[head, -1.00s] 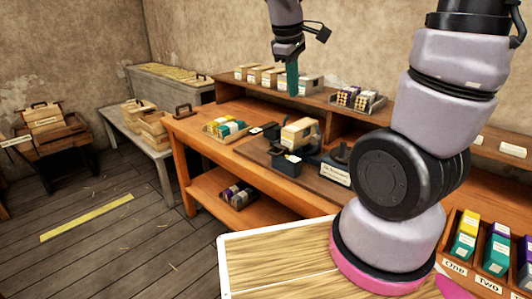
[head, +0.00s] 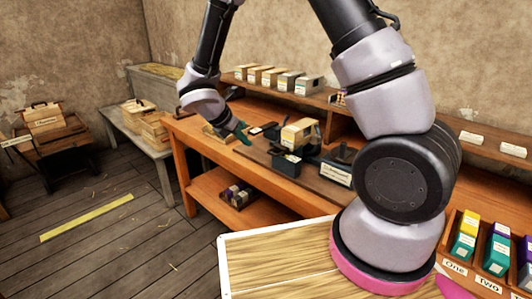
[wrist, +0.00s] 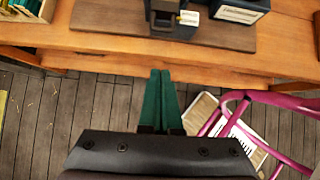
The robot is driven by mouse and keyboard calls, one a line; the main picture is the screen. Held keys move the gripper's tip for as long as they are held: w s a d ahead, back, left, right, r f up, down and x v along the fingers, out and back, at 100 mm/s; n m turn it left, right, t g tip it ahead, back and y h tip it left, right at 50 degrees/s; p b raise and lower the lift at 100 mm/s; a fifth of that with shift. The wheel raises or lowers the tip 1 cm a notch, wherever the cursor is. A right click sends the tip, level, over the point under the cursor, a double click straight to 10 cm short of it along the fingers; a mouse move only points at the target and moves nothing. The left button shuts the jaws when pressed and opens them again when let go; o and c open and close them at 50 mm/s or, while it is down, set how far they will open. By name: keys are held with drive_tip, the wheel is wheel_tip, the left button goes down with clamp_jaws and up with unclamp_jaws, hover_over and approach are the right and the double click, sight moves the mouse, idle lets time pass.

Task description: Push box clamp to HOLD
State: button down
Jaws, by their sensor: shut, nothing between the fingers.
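A dark device (head: 286,166) with a small pale label stands on a dark board on the orange workbench, with a tan box (head: 299,132) set behind it. It looks like the box clamp, but its HOLD mark is too small to read. In the wrist view its dark block (wrist: 168,22) is at the top, beyond my fingertips. My gripper (head: 243,134) has green fingers and is to the left of the device, apart from it. In the wrist view the green fingers (wrist: 160,76) are pressed together and empty, in front of the bench edge.
A dark block with a white sign (head: 336,172) stands right of the device. A tray of coloured boxes (wrist: 28,8) is at the wrist view's top left. Several boxes line the back shelf (head: 322,97). The bench's front edge (wrist: 105,62) is clear near my fingers.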

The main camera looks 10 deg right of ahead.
approach(277, 152)
drive_tip(key=s+a+f, duration=0.3)
drive_tip(key=f, duration=0.1)
drive_tip(key=shift+w+d+f, duration=0.15)
drive_tip(key=shift+w+d, duration=0.4)
drive_tip(key=shift+d, duration=0.15)
drive_tip(key=shift+w+d+f, duration=0.15)
drive_tip(key=shift+w+d, duration=0.45)
drive_tip(key=shift+d, duration=0.15)
drive_tip(key=shift+d, duration=0.1)
drive_tip(key=shift+w+d, duration=0.65)
drive_tip(key=shift+d, duration=0.3)
